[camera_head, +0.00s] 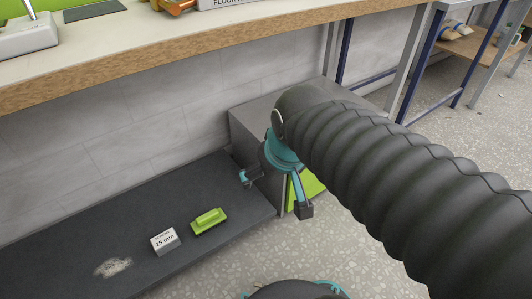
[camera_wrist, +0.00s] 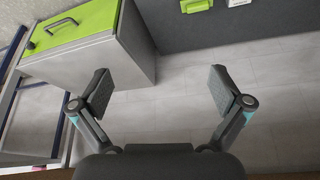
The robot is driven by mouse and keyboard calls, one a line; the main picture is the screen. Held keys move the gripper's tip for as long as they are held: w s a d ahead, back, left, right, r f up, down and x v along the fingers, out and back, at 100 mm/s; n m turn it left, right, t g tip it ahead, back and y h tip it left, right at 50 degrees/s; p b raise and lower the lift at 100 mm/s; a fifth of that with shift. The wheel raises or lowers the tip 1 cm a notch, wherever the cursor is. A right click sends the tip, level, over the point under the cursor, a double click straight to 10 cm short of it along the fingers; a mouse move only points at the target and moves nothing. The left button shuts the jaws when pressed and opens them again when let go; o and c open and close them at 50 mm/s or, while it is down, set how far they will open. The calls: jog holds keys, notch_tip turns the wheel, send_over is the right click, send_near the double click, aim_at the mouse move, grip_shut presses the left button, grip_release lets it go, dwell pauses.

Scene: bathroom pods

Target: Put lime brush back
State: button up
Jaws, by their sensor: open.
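The lime brush (camera_head: 209,221) lies on the dark platform (camera_head: 180,190), right of a small white box marked 25 mm (camera_head: 165,241). The brush also shows at the top edge of the wrist view (camera_wrist: 196,5), partly cut off. My gripper (camera_head: 274,194) is open and empty, with its fingers spread wide. In the head view it is to the right of and above the brush, near the platform's right end. In the wrist view nothing is between the fingertips (camera_wrist: 160,90).
A grey cabinet (camera_head: 250,128) with a lime front and handle (camera_wrist: 75,25) stands at the platform's end, close to my gripper. A wood-edged worktop (camera_head: 150,65) runs above the platform. A pale patch (camera_head: 113,267) is left of the box. Speckled floor lies in front.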

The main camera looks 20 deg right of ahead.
jog(key=shift+t, duration=0.3)
jog(key=shift+s+d+r, duration=0.1)
jog(key=shift+s+d, duration=0.1)
jog(key=shift+s, duration=0.8)
jog(key=shift+s+d+r, duration=0.1)
jog(key=shift+s+d, duration=0.1)
jog(key=shift+s, duration=0.8)
